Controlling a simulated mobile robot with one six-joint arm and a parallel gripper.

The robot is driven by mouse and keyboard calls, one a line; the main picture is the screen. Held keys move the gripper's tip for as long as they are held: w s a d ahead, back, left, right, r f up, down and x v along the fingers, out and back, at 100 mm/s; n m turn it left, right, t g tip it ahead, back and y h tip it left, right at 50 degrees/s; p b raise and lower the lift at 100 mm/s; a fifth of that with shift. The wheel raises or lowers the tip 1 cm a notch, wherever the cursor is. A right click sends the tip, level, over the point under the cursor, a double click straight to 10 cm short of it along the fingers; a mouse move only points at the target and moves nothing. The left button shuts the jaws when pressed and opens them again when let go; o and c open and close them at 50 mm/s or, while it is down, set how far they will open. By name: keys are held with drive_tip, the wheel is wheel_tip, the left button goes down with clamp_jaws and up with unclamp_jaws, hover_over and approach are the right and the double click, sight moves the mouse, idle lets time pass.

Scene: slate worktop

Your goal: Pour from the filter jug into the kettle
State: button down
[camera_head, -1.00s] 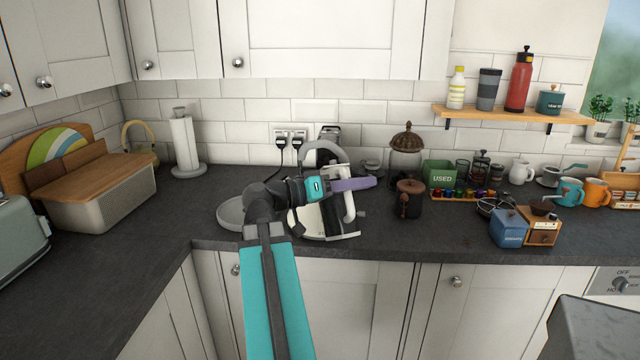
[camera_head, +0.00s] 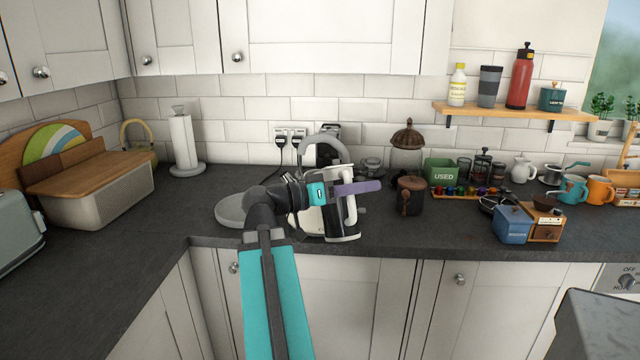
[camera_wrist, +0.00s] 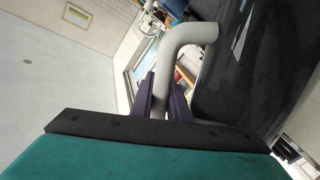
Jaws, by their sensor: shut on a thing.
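My gripper (camera_head: 358,187) is shut on the jug's handle (camera_head: 351,210); the wrist view also shows the pale handle (camera_wrist: 178,58) between my purple fingers (camera_wrist: 162,98). A grey arched handle (camera_head: 322,143) shows just behind the jug and may be the kettle's. Its body is mostly hidden by the jug and my arm. I see no water, and cannot tell whether jug and kettle touch.
A round grey plate (camera_head: 230,211) lies left of the jug. A dark brown canister (camera_head: 410,197) stands to the right, with a glass jar (camera_head: 405,160) behind. A paper towel roll (camera_head: 184,143) is at the back left. The left worktop is clear in front of the bread bin (camera_head: 95,195).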

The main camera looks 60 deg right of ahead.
drive_tip(key=shift+s+a+f+m+b, duration=0.45)
drive_tip(key=shift+m+b, duration=0.5)
drive_tip(key=shift+b, duration=0.85)
drive_tip(key=shift+s+a+f+m+b, duration=0.5)
drive_tip(key=shift+m+b, duration=0.4)
drive_tip(key=shift+b, duration=0.95)
drive_tip(key=shift+s+a+f+m+b, duration=0.45)
drive_tip(key=shift+m+b, duration=0.5)
drive_tip(key=shift+b, duration=0.85)
drive_tip(key=shift+w+d, duration=0.1)
drive_tip(key=shift+d, duration=0.05)
